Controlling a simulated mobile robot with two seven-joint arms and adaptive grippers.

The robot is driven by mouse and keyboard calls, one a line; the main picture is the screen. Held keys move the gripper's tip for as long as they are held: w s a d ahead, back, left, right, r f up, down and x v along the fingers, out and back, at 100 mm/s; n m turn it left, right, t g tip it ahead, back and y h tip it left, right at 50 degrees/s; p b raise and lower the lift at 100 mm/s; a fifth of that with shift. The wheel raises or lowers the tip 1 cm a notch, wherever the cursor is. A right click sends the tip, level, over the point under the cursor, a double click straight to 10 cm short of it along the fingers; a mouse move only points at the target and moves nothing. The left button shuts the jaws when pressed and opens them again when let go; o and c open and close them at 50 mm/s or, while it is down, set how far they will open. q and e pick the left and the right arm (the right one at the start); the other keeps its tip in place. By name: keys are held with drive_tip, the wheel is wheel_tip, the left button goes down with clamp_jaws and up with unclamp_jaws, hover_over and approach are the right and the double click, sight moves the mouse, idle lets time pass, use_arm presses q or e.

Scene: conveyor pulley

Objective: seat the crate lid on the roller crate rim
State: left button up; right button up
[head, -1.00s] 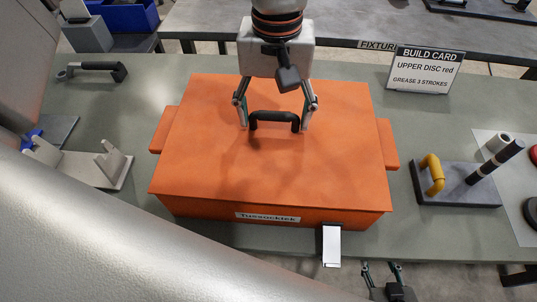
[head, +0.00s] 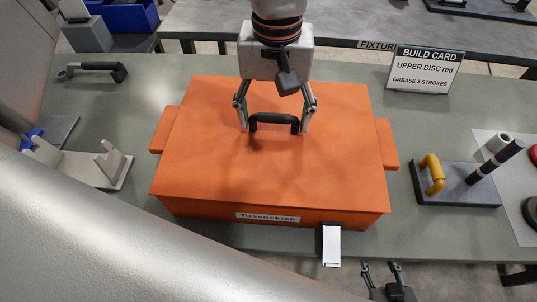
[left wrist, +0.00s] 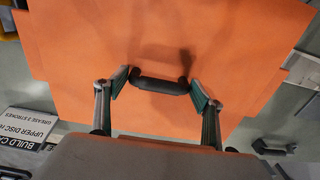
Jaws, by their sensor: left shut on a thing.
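The orange crate lid (head: 265,170) is a flat panel with a black bar handle (head: 274,123) on top. It lies level over the orange roller crate (head: 330,218), covering the opening and hiding the rim and inside. From above I cannot tell if a thin gap remains between lid and rim. My left gripper (head: 274,116) is shut on the handle, one finger at each end; the left wrist view shows the same grip on the handle (left wrist: 160,85). My right gripper (head: 382,268) is empty, fingers apart, below the table's front edge.
A build card (head: 425,70) stands behind right. A grey block with a yellow handle (head: 433,174) and dark rod is right of the crate. A grey bracket (head: 85,163) is at left, a black-handled tool (head: 95,69) behind it. A white tag (head: 331,246) lies at the front.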

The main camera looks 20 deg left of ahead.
use_arm(q)
drive_tip(key=shift+f, duration=0.1)
drive_tip(key=o, duration=1.5)
drive_tip(key=shift+c, duration=0.2)
wheel_tip(320, 180, up, 12)
